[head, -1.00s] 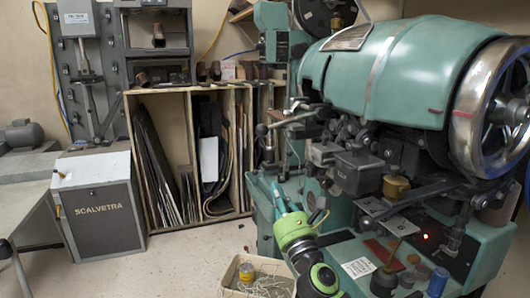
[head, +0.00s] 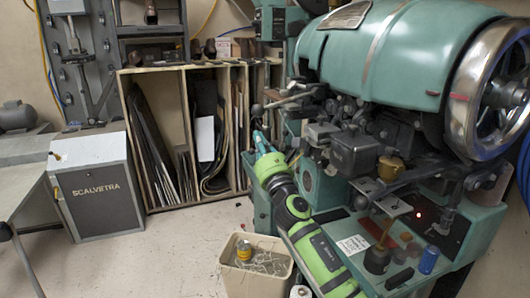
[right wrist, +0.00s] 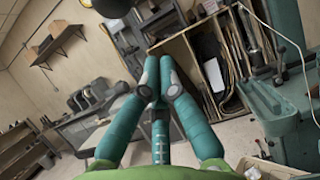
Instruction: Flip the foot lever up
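The foot lever seems to be the thin lever with a dark ball knob (head: 257,110) on the left side of the green stitching machine (head: 395,55) in the head view. My right gripper (head: 259,138) has teal fingers and a green body, and its tips are just below the knob. I cannot tell whether they touch it. In the right wrist view a dark ball (right wrist: 111,6), likely the same knob, shows at the top edge, beyond the fingertips. The fingertips (right wrist: 158,68) are together with nothing visible between them. My left gripper is out of view.
A wooden rack (head: 160,72) of sheets stands behind, with a grey SCALVETRA box (head: 98,190) to its left. A bin (head: 232,278) stands on the floor before the machine. Small jars and a blue can (head: 428,260) sit on the machine's base. Floor left of the bin is clear.

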